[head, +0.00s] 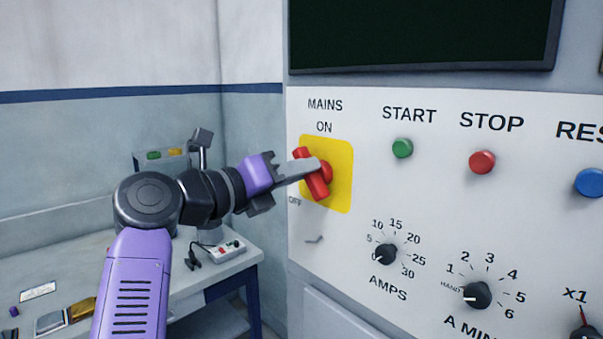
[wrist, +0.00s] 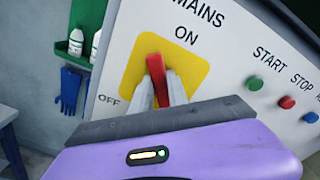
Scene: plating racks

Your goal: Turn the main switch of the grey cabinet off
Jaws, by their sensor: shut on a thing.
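The main switch (head: 311,174) is a red handle on a yellow square plate (head: 342,191) on the cabinet's white panel, under the words MAINS and ON. OFF is printed at the plate's lower left. In the head view the handle leans, its upper end a little left of its lower end. My gripper (head: 312,170) reaches in from the left and is shut on the handle. In the wrist view the red handle (wrist: 156,68) stands between the two grey fingers (wrist: 160,92), its upper end showing above them. The fingers hide part of the handle.
A green START button (head: 402,148), a red STOP button (head: 482,162) and a blue button (head: 589,182) lie right of the switch. The AMPS knob (head: 386,254) and another knob (head: 476,295) are below. A bench (head: 215,265) with small items stands at left.

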